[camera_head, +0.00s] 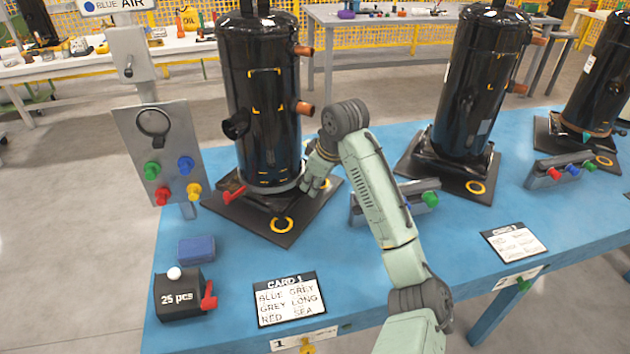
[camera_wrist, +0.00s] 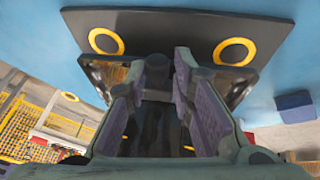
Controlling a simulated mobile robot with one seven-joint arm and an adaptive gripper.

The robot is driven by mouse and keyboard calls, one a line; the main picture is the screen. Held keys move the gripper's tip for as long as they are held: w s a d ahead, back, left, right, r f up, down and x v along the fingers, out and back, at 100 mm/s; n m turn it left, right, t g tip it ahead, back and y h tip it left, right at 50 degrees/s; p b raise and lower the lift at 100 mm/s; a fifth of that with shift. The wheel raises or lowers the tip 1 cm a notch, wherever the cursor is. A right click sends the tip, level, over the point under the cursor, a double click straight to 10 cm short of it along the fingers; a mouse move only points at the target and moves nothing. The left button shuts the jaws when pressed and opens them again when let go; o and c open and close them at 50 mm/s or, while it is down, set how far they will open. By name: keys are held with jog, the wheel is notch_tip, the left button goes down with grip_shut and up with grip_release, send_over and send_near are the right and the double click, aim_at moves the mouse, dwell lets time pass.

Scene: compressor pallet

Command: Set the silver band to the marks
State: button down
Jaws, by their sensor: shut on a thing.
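The first black compressor (camera_head: 258,90) stands upright on a dark square base plate (camera_head: 250,218) with yellow rings. The silver band (camera_head: 287,187) shows as a pale grey ring low around its front, near the foot. Yellow corner marks (camera_head: 266,107) show on the body in an upper group, with a lower group (camera_head: 264,180) just above the band. My gripper (camera_head: 306,186) is at the band's right front, low by the foot, and shut on it. In the wrist view my gripper (camera_wrist: 168,60) points at the dark base; the grip itself is mostly hidden there.
Copper stubs (camera_head: 304,109) jut from the compressor's right, close to my wrist. A red lever (camera_head: 232,191) is at the front left. A knob panel (camera_head: 160,150), a 25 pcs box (camera_head: 184,295) and Card 1 (camera_head: 288,299) stand left and front.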

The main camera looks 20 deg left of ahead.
jog(key=r+p, duration=0.2)
jog(key=r, duration=0.1)
jog(key=r+p, duration=0.1)
jog(key=shift+w+r, duration=0.25)
jog(key=shift+d+f, duration=0.1)
jog(key=c, duration=1.5)
grip_release()
jog(key=shift+f, duration=0.15)
jog(key=shift+o, duration=0.2)
jog(key=shift+s, duration=0.1)
jog(key=shift+r, duration=0.25)
jog(key=v, duration=1.1)
jog(key=shift+r, duration=0.15)
